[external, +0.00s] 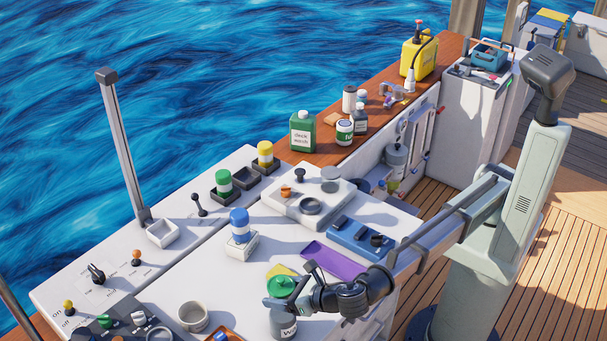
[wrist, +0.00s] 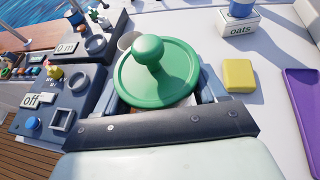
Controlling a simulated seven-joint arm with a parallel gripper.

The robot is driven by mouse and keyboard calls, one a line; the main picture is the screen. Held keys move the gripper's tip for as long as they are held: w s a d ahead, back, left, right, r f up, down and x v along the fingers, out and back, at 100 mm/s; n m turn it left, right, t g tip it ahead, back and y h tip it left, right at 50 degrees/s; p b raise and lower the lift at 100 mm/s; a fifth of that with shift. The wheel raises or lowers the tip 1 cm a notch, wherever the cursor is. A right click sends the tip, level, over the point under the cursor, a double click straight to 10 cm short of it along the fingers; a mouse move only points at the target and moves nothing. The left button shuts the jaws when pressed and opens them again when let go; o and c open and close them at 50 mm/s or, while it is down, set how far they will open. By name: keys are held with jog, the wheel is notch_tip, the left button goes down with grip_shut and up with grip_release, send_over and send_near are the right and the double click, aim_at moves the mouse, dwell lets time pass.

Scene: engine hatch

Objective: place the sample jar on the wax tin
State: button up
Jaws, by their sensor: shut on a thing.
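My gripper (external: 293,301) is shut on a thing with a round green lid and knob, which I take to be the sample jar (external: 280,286). In the wrist view the green lid (wrist: 152,70) sits between the two fingers and hides most of what is under it. Directly below the fingers in the external view is a grey cylinder with a label starting "Wa", likely the wax tin (external: 283,325). It stands near the front edge of the white counter. The fingers cover the join, so I cannot tell whether jar and tin touch.
A yellow block (wrist: 238,75) and a purple tray (external: 333,261) lie close by on the counter. A blue-capped jar (external: 239,222) stands on the oats box (wrist: 238,22). A beige cup (external: 193,317) stands to the left. Switch panels line the left side.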

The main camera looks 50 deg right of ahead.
jog(key=shift+f, duration=2.4)
jog(key=o, duration=1.3)
jog(key=shift+f, duration=0.15)
jog(key=shift+r, duration=0.2)
jog(key=v, duration=1.2)
